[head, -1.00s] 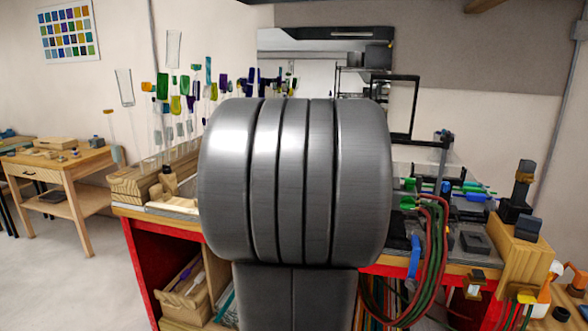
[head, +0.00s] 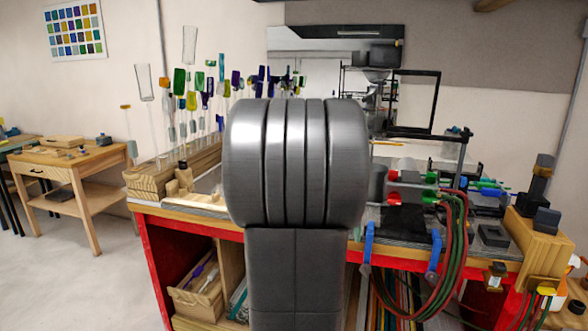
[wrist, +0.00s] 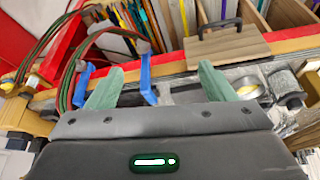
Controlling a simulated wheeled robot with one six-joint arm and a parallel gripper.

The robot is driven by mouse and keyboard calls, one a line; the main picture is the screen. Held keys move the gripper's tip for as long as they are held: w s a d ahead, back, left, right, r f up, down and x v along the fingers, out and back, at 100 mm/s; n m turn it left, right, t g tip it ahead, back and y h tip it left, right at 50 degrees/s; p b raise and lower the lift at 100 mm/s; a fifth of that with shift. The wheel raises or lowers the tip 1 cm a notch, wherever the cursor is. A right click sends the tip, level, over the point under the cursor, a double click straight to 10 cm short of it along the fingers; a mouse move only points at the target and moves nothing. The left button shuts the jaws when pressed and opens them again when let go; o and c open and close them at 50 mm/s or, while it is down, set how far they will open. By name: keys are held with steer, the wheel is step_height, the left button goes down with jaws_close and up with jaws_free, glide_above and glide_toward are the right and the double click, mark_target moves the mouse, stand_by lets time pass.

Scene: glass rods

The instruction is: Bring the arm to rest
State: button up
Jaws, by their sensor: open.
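My gripper (wrist: 158,82) shows in the wrist view with its two green fingers wide apart and nothing between them. It is over the front edge of the workbench (wrist: 277,46), whose wooden strip runs across the view. In the head view my grey arm (head: 293,165) stands upright in the middle, in front of the bench, and hides part of it. The gripper itself cannot be seen in the head view.
Blue hooks (head: 368,243) and red and green hoses (head: 458,240) hang at the bench front. Glass rods with coloured tips stand in a wooden rack (head: 160,170) at left. A wooden side table (head: 75,160) stands farther left. The floor (head: 60,270) at left is clear.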

steer(key=w+a+f+n+b, duration=0.1)
steer(key=a+f, duration=0.2)
steer(key=f, duration=0.4)
steer(key=shift+w+f+n+y, duration=0.3)
steer(key=shift+w, duration=0.1)
steer(key=shift+a, duration=0.1)
